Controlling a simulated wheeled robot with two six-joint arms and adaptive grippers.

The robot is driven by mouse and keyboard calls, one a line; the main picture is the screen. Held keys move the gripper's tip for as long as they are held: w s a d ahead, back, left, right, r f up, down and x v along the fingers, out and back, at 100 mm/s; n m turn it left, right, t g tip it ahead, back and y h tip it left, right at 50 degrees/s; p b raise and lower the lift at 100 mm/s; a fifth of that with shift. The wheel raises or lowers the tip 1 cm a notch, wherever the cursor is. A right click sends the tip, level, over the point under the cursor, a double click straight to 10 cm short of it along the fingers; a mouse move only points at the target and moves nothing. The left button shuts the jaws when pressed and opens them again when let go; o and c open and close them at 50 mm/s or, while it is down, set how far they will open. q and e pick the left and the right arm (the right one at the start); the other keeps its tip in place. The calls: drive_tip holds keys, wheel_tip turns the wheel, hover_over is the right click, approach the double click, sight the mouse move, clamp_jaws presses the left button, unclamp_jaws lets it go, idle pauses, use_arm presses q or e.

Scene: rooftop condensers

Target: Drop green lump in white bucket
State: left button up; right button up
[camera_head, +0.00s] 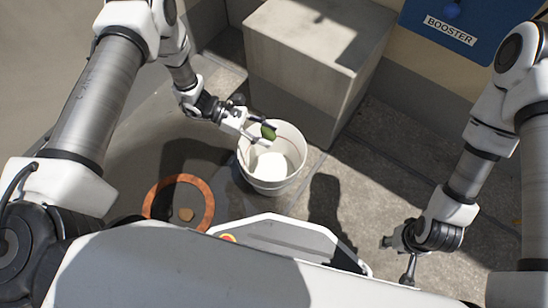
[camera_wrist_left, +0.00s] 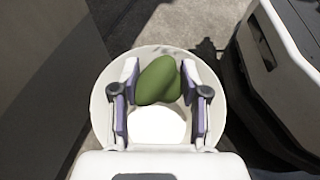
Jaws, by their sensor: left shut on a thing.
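The green lump (camera_head: 268,133) is held between the fingers of my left gripper (camera_head: 258,134), which is shut on it. In the left wrist view the green lump (camera_wrist_left: 158,81) sits between the fingertips of the left gripper (camera_wrist_left: 158,90), with the white bucket (camera_wrist_left: 103,112) behind and below it. In the head view the lump shows over the opening of the white bucket (camera_head: 270,186), which stands upright on the floor. The bottom of the bucket looks bright and bare. My right gripper (camera_head: 398,258) hangs low at the right, away from the bucket; its fingers are not clear.
A grey concrete block (camera_head: 292,84) stands just behind the bucket. A blue panel marked BOOSTER (camera_head: 480,25) is at the upper right. Paved floor right of the bucket is clear.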

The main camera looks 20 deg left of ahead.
use_arm(q)
wheel_tip(320, 180, down, 6)
drive_tip(key=b, duration=0.4)
drive_tip(key=o, duration=1.1)
drive_tip(key=shift+a+r, duration=0.1)
drive_tip(key=v, duration=1.1)
drive_tip(key=shift+a+r, duration=0.1)
drive_tip(key=shift+a, duration=0.3)
